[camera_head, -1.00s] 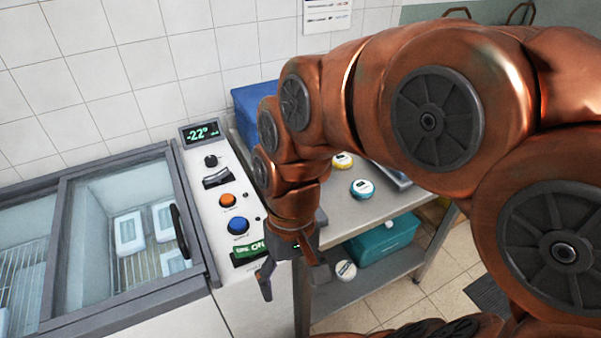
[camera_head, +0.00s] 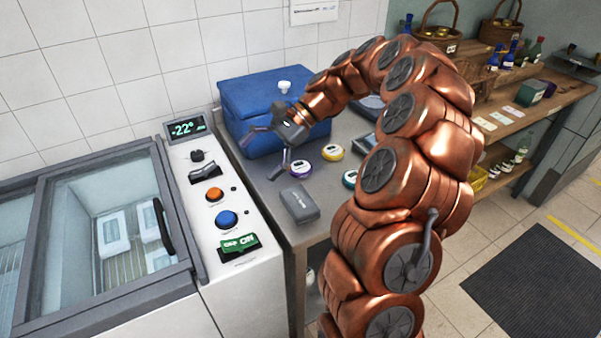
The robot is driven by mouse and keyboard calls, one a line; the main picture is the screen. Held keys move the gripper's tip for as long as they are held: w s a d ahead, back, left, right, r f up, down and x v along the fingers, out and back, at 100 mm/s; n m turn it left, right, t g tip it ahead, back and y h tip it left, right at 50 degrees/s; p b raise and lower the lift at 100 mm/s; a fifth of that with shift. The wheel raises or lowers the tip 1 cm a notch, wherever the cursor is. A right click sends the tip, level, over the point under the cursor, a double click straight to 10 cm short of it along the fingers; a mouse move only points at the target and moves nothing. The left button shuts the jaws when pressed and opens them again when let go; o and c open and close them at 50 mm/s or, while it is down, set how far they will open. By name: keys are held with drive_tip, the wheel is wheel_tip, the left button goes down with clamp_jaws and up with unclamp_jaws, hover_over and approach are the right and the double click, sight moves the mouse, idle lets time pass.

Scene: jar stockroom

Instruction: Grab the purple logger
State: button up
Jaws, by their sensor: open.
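The purple logger (camera_head: 301,169) is a small round puck with a white top and a purple rim. It lies on the grey metal table (camera_head: 262,188), in front of the blue cool box. My gripper (camera_head: 265,157) is open, with its fingers spread just left of the purple logger and one fingertip close to it in the picture. I cannot tell whether that finger touches it. Nothing is between the fingers. A yellow logger (camera_head: 332,152) lies to the right of the purple one. A teal logger (camera_head: 349,179) is partly hidden behind my arm.
The blue cool box (camera_head: 262,97) with a white knob stands behind my gripper. A grey case (camera_head: 299,203) lies near the table's front. The freezer (camera_head: 112,220) and its control panel (camera_head: 218,193) are at left. Wooden shelves (camera_head: 520,110) with bottles and baskets stand at right.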

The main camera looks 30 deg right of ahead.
drive_tip(key=w+d+f+m+t+y+b, duration=0.1)
drive_tip(key=w+d+f+m+t, duration=0.15)
drive_tip(key=d, duration=0.35)
drive_tip(key=w+d+f+m+t, duration=0.1)
drive_tip(key=d+f+m, duration=0.2)
drive_tip(key=d, duration=0.3)
drive_tip(key=m+t+b, duration=0.1)
drive_tip(key=m+t, duration=0.2)
drive_tip(key=m, duration=0.2)
approach(306, 166)
drive_tip(key=shift+w+a+r+h, duration=0.1)
drive_tip(key=shift+a+h, duration=0.1)
drive_tip(key=shift+a, duration=0.4)
drive_tip(key=shift+w+a+r+h, duration=0.1)
drive_tip(key=shift+w+a+h, duration=0.1)
drive_tip(key=shift+a, duration=0.4)
drive_tip(key=shift+d+f+p+x, duration=0.15)
drive_tip(key=shift+p+x, duration=0.1)
drive_tip(key=shift+x, duration=1.65)
drive_tip(key=shift+d+f+p+x, duration=0.1)
drive_tip(key=shift+p+x, duration=0.15)
drive_tip(key=shift+x, duration=1.65)
drive_tip(key=shift+w, duration=0.1)
drive_tip(key=c, duration=1.2)
drive_tip(key=shift+r, duration=0.1)
